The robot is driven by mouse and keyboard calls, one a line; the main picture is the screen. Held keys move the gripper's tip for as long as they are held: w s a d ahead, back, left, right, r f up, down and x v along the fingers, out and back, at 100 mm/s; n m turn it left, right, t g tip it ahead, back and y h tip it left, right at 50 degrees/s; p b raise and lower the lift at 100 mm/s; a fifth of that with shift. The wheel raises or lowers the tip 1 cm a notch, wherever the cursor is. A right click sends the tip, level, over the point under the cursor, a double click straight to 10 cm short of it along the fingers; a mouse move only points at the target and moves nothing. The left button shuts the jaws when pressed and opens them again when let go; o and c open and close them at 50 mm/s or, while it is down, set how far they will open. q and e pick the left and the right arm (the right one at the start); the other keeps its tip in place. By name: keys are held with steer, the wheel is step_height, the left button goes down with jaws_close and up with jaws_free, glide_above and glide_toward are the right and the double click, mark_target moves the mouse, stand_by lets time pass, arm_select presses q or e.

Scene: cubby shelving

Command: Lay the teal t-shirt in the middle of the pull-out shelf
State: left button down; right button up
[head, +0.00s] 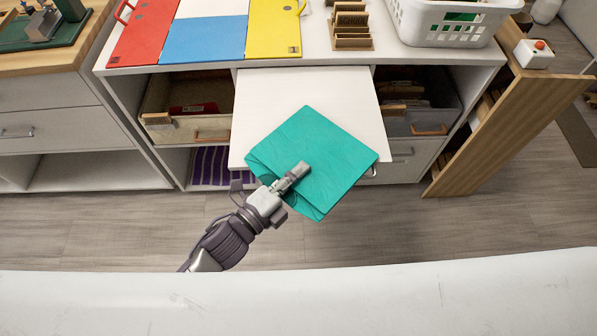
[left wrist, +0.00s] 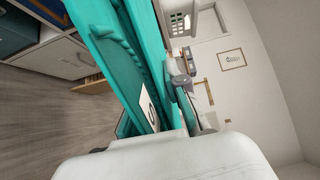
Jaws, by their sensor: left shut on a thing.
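The teal t-shirt (head: 325,155) is folded into a flat square and turned at an angle to the shelf. My left gripper (head: 298,172) is shut on its near edge, with one finger lying over the top. The white pull-out shelf (head: 290,90) is drawn out below the counter. The shirt covers its front part in the head view, and its near corner hangs past the front edge. I cannot tell whether the shirt touches the shelf. In the left wrist view the teal cloth (left wrist: 115,55) fills the left middle, with a white label on it. My right gripper is not in view.
Red (head: 145,35), blue (head: 203,40) and yellow (head: 274,28) boards lie on the counter above. A wooden rack (head: 351,42) and a white basket (head: 447,25) stand to their right. Drawers flank the shelf. A wooden panel (head: 500,130) juts out at right. The shelf's back part is bare.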

arm_select(q)
steer(key=shift+f, duration=0.15)
steer(key=c, duration=1.2)
jaws_free()
steer(key=shift+r, duration=0.25)
steer(key=b+v, duration=0.1)
steer(key=v, duration=1.1)
steer(key=shift+b, duration=0.3)
